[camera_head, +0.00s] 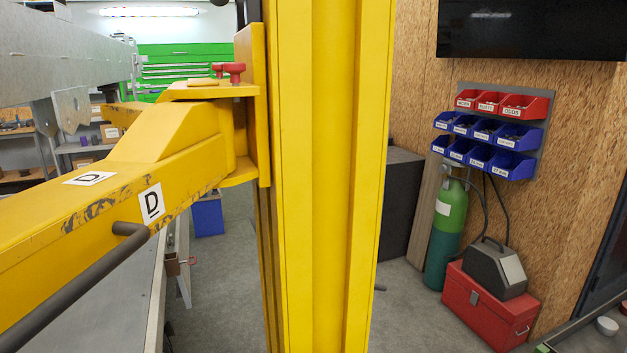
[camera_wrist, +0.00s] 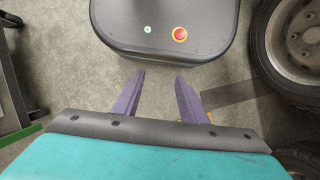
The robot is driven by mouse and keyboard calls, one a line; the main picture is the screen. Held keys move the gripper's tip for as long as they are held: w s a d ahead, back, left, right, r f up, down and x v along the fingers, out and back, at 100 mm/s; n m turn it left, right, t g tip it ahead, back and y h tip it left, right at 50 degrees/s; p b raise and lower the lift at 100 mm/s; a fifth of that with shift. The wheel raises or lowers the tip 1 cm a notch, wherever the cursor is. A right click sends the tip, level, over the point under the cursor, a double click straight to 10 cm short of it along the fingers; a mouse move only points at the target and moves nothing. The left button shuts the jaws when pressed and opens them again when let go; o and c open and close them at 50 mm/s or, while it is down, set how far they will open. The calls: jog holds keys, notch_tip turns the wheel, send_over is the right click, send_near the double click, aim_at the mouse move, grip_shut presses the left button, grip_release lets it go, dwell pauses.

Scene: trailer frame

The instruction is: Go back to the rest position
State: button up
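My gripper (camera_wrist: 160,77) shows only in the wrist view. Its two purple fingers are spread apart with bare grey floor between them, and nothing is held. It points down toward the floor. The head view shows neither my arm nor my gripper.
A yellow post (camera_head: 322,180) stands close in front in the head view, with a yellow lift arm (camera_head: 110,192) reaching left. A red toolbox (camera_head: 488,308) and green cylinder (camera_head: 447,228) stand at right. In the wrist view a wheel (camera_wrist: 300,45) lies at upper right.

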jog(key=s+f+g+b, duration=0.1)
jog(key=s+f, duration=0.3)
jog(key=s, duration=0.1)
jog(key=shift+s+f, duration=0.3)
jog(key=shift+s, duration=0.1)
dwell(0.8)
